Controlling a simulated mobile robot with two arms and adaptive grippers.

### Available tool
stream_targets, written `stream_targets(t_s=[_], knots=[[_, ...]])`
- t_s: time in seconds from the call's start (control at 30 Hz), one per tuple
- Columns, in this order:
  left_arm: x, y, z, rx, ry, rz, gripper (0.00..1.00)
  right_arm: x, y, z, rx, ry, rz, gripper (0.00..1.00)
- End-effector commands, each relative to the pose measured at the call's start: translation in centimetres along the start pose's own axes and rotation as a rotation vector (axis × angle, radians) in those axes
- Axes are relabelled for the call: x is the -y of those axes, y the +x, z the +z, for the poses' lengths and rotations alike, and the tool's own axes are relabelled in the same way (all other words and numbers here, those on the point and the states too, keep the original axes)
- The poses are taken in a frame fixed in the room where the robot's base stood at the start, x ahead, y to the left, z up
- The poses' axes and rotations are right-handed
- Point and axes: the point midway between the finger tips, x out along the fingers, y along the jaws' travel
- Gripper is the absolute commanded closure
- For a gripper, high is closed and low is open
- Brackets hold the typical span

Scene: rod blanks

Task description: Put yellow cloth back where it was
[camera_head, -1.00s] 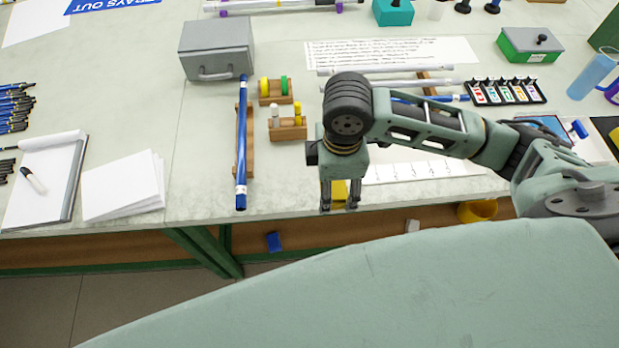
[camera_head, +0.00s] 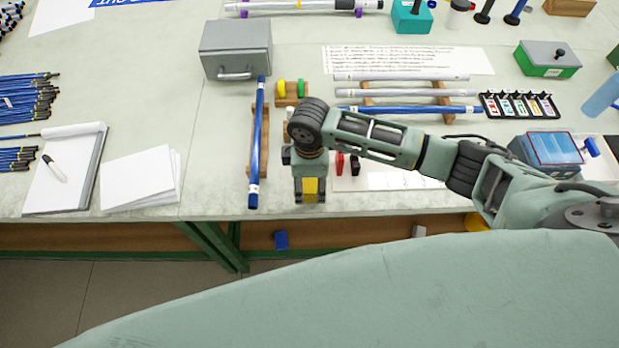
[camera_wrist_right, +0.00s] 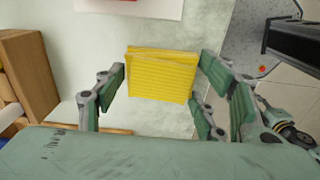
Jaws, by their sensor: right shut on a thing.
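The yellow cloth (camera_head: 311,188) is a folded, ribbed square pad between the fingers of my right gripper (camera_head: 310,198), near the bench's front edge. In the right wrist view the cloth (camera_wrist_right: 161,76) sits between the green finger pads of the right gripper (camera_wrist_right: 160,92), which is shut on it. Pale benchtop shows around it. I cannot tell whether the cloth touches the bench. My left gripper is not in view.
A blue rod (camera_head: 257,150) lies on a wooden rest (camera_head: 265,130) just left of the gripper. Red and black pieces (camera_head: 340,164) stand on a white sheet to its right. A grey box (camera_head: 236,48) is farther back. White papers (camera_head: 140,180) lie left.

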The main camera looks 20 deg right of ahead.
Motion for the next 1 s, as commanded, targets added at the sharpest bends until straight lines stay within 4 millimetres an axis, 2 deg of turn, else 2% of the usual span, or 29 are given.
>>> stream_targets(t_s=[0.33,0.37,0.57,0.87,1.0], knots=[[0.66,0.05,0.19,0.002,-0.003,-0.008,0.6,0.0,0.37,-0.04,-0.001,0.0,0.0,0.56],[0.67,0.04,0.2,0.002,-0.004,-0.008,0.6,-0.01,0.35,-0.04,-0.001,0.0,0.001,0.34],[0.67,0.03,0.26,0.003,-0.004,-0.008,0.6,0.0,0.32,-0.03,-0.001,0.0,0.0,0.17],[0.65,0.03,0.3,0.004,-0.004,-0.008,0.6,-0.01,0.26,-0.02,-0.001,0.0,0.001,0.17],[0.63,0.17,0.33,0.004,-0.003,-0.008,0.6,-0.08,-0.57,-0.05,-0.002,0.0,0.002,0.17]])
